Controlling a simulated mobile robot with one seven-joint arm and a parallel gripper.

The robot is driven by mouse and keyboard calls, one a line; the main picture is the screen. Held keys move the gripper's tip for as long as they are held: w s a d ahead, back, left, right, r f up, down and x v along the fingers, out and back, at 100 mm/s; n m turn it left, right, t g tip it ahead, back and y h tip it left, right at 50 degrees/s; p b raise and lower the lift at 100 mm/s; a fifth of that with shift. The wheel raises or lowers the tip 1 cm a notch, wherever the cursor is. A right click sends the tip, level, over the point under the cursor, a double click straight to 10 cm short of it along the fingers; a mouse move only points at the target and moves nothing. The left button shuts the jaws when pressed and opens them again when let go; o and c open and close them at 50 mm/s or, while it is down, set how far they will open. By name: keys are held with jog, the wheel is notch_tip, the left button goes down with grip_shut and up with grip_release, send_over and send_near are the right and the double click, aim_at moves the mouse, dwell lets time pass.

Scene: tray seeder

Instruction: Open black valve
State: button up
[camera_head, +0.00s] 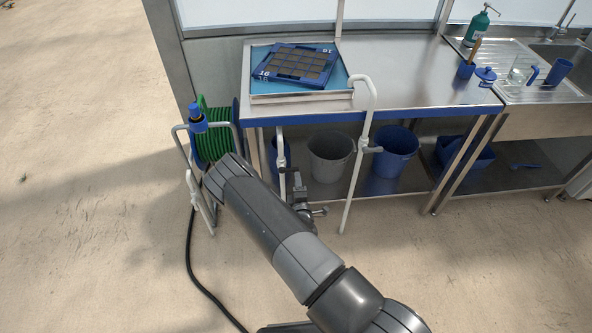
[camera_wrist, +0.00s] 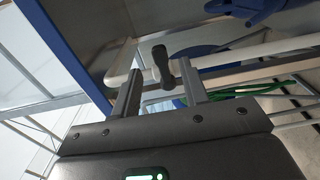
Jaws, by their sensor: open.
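The black valve handle (camera_wrist: 162,68) shows in the wrist view, on a white pipe (camera_wrist: 235,57). My gripper (camera_wrist: 160,66) is open, with one finger on each side of the handle in the picture. I cannot tell whether either finger touches it. In the head view my gripper (camera_head: 303,202) is low in front of the table, near the left white pipe. A grey valve handle (camera_head: 372,149) shows on the right white pipe (camera_head: 359,178).
A steel table (camera_head: 410,75) with a blue edge stands above and holds a seed tray (camera_head: 292,65). Under it are a grey bucket (camera_head: 329,158) and a blue bucket (camera_head: 396,150). A green hose reel (camera_head: 214,130) stands left. The floor in front is open.

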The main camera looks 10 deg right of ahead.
aim_at(296, 170)
jog(key=w, duration=0.6)
jog(key=shift+w, duration=0.35)
grip_shut()
